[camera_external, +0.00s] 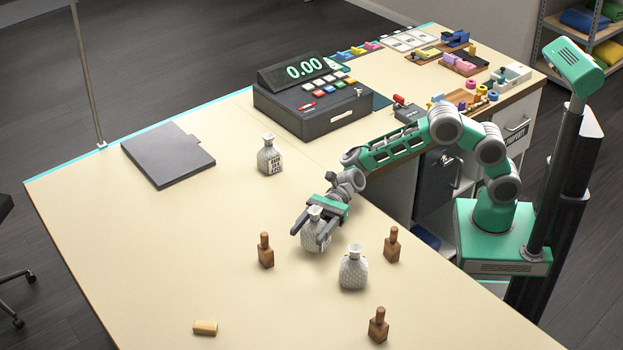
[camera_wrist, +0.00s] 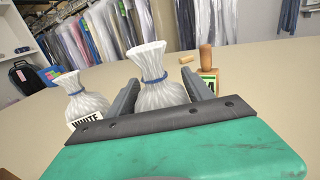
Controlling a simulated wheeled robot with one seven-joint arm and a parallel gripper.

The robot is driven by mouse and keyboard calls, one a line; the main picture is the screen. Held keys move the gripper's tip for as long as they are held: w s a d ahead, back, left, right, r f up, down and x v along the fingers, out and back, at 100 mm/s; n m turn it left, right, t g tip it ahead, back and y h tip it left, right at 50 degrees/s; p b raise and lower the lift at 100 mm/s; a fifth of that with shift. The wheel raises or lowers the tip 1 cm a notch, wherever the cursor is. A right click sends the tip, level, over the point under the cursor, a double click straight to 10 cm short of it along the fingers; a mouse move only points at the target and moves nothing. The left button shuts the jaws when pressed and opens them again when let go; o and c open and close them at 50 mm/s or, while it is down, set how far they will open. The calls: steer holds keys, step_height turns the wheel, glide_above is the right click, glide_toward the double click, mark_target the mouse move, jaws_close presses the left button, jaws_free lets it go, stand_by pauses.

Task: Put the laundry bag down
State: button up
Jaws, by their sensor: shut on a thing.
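A white laundry bag (camera_external: 314,243) with a tied neck is between the fingers of my gripper (camera_external: 317,229). In the wrist view the same bag (camera_wrist: 158,88) stands upright, with a blue tie at its neck and a grey finger on each side. My gripper is shut on it. Its base is at or just above the counter (camera_external: 200,235); I cannot tell if it touches. A second bag (camera_external: 353,270) stands close by at the lower right. A third bag (camera_external: 269,158) with a printed label stands farther back. A bag labelled WHITE (camera_wrist: 80,98) shows at left in the wrist view.
Wooden-handled stamps (camera_external: 265,252) (camera_external: 392,246) (camera_external: 378,326) stand around the gripper. A wooden cylinder (camera_external: 205,328) lies near the front. A grey clipboard-like panel (camera_external: 168,157) and a till (camera_external: 310,100) are farther back. The counter's left part is clear.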

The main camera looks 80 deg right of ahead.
steer(key=shift+f, duration=0.7)
steer(key=shift+f, duration=0.2)
steer(key=o, duration=1.6)
steer(key=shift+d+r, duration=0.15)
steer(key=v, duration=1.2)
